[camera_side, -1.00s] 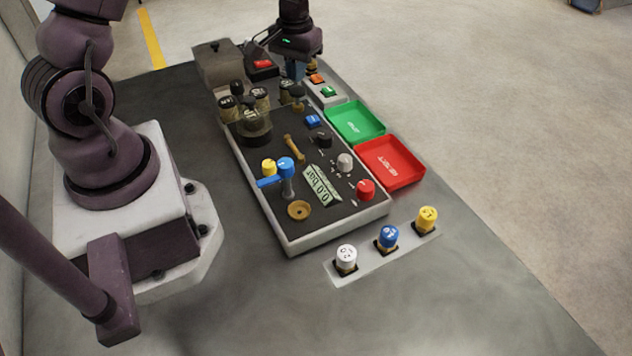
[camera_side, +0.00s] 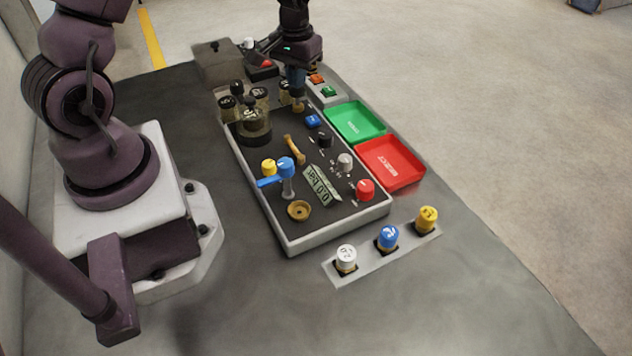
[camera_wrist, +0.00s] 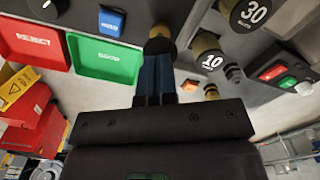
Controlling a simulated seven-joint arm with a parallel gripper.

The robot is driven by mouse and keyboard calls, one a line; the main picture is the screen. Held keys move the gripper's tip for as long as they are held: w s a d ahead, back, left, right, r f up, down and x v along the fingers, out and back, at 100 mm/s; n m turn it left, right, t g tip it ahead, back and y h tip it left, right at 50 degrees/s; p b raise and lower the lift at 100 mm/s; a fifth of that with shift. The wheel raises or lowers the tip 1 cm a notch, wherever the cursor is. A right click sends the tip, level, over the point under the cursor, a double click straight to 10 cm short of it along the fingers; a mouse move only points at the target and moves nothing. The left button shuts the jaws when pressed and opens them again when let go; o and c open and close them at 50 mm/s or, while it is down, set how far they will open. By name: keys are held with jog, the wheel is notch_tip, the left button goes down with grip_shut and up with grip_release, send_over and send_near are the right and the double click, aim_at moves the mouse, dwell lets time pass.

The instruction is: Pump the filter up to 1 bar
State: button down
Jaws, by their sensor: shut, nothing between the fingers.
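The panel's display (camera_side: 322,186) reads 0.0 bar in the side view. My gripper (camera_side: 298,96) is shut and empty, pointing down over the far right part of the panel. Its blue fingers (camera_wrist: 156,60) are closed together in the wrist view. Their tips are at a round brass-coloured and dark fitting (camera_wrist: 160,40), which also shows under the fingers in the side view (camera_side: 298,106). The fingers cover part of it, and I cannot tell whether they touch it. A glass filter bowl (camera_side: 255,127) with a dark top stands left of my gripper.
A blue button (camera_side: 313,121) is close to my gripper. Weight-like cylinders marked 10 (camera_wrist: 210,60) and 30 (camera_wrist: 250,12) stand nearby. Green (camera_side: 355,122) and red (camera_side: 390,162) trays lie to the right. A blue-handled valve (camera_side: 285,168) is nearer the front.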

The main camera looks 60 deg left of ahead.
jog(key=shift+f, duration=1.5)
jog(key=shift+r, duration=1.7)
jog(key=shift+f, duration=0.1)
jog(key=shift+f, duration=1.6)
jog(key=shift+r, duration=1.7)
jog(key=shift+f, duration=0.2)
jog(key=shift+r, duration=2.15)
